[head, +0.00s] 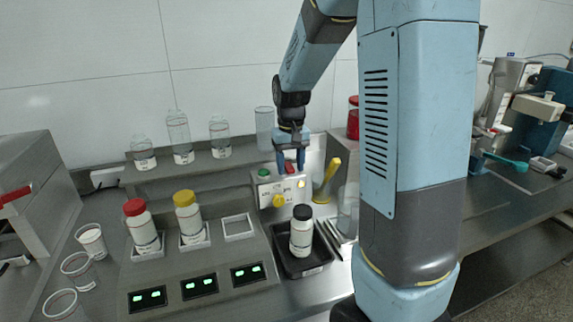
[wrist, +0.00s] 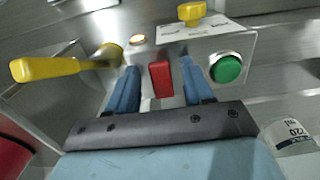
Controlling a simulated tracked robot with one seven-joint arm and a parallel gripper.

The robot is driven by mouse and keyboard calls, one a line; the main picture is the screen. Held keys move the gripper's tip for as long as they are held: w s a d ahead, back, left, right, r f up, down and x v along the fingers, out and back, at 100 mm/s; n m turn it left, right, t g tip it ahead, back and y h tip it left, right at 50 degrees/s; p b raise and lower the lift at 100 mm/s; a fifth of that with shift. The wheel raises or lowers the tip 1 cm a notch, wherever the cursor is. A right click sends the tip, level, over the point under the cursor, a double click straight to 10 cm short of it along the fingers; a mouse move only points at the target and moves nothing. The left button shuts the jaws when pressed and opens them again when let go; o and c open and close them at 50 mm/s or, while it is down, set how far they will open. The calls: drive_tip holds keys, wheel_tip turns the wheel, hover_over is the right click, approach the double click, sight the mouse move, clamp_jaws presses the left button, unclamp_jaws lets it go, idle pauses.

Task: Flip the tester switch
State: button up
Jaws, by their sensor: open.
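A pale control box (head: 283,192) stands at the back of the bench, with a green button (head: 264,173), a yellow knob (head: 279,200) and a small lit lamp (head: 301,184). A red switch (head: 290,169) sits on its top edge between the button and the lamp. My gripper (head: 290,166) is right above the box, pointing down. In the wrist view, the open blue fingers of my gripper (wrist: 160,80) are on either side of the red switch (wrist: 161,79), with a gap showing on both sides. The green button (wrist: 227,68) is just right of the fingers.
A yellow lever (head: 328,175) sticks up at the box's right side. A black-capped bottle (head: 301,232) stands in a black tray (head: 314,270) in front. Red- and yellow-capped bottles stand left on a console with several green displays. Glass bottles line the shelf (head: 205,163) behind.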

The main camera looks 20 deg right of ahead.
clamp_jaws()
idle(0.4)
drive_tip(key=shift+w+r+g, duration=0.1)
drive_tip(key=shift+w+g, duration=0.15)
drive_tip(key=shift+g, duration=0.7)
drive_tip(key=shift+w+r+g, duration=0.1)
drive_tip(key=shift+w+g, duration=0.15)
drive_tip(key=shift+g, duration=0.7)
unclamp_jaws()
